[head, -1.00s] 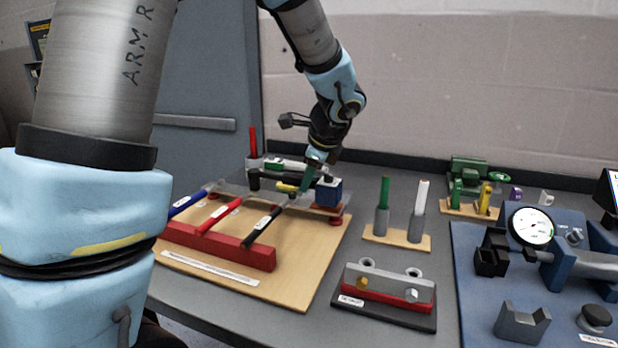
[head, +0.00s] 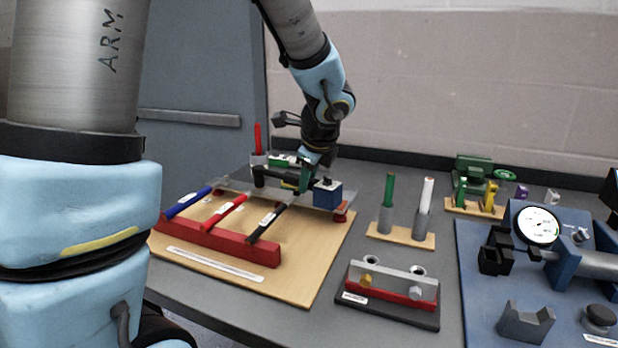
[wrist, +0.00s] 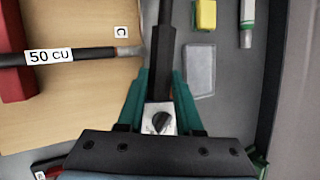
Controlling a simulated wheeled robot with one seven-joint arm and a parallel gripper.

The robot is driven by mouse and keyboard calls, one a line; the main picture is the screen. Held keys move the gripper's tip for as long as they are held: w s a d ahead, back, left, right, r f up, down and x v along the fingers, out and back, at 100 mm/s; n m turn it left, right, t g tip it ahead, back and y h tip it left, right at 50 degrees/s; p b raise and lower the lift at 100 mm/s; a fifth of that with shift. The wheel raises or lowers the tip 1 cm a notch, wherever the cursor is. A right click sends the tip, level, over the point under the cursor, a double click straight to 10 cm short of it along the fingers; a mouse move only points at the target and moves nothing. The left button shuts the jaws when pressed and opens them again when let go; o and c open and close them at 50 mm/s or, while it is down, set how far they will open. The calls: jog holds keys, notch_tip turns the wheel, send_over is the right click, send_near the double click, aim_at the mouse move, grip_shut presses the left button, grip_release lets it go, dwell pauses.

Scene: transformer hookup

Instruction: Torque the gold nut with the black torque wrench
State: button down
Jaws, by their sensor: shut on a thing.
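The gold nut (head: 366,280) sits on the left of a small grey and red fixture (head: 400,292), with a silver nut on its right. My gripper (head: 304,182) is above the right rear of the wooden board, far behind and left of the gold nut. Its teal fingers are shut on a dark bar, which I take for the black torque wrench (wrist: 163,50). The bar runs up the wrist view, away from my gripper (wrist: 158,100). A pale block with a dark knob (wrist: 160,118) shows between the fingers. The wrench's working end is not clear.
Blue, red and black (head: 268,222) cables lie on a red rack (head: 215,243) on the board. A blue block (head: 328,196) is beside my gripper. A yellow piece (wrist: 206,14) lies near the wrench.

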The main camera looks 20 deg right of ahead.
jog(key=shift+a+r, duration=0.1)
jog(key=shift+a, duration=0.05)
jog(key=shift+s+a+m+h+p, duration=0.5)
jog(key=shift+s+a+m, duration=0.2)
jog(key=shift+a+m, duration=0.25)
jog(key=shift+d, duration=0.1)
jog(key=shift+s+a+m+h+p, duration=0.3)
jog(key=shift+a+m+p, duration=0.05)
jog(key=shift+a+m, duration=0.2)
jog(key=shift+s+a+m+h+p, duration=0.3)
jog(key=shift+a+m, duration=0.1)
jog(key=shift+a, duration=0.15)
dwell(0.4)
jog(key=shift+w+d+n+y+b, duration=0.35)
jog(key=shift+d+n, duration=0.1)
jog(key=shift+d, duration=0.15)
jog(key=shift+w+d+n+y+b, duration=0.25)
jog(key=shift+d+n+b, duration=0.1)
jog(key=shift+d+n, duration=0.15)
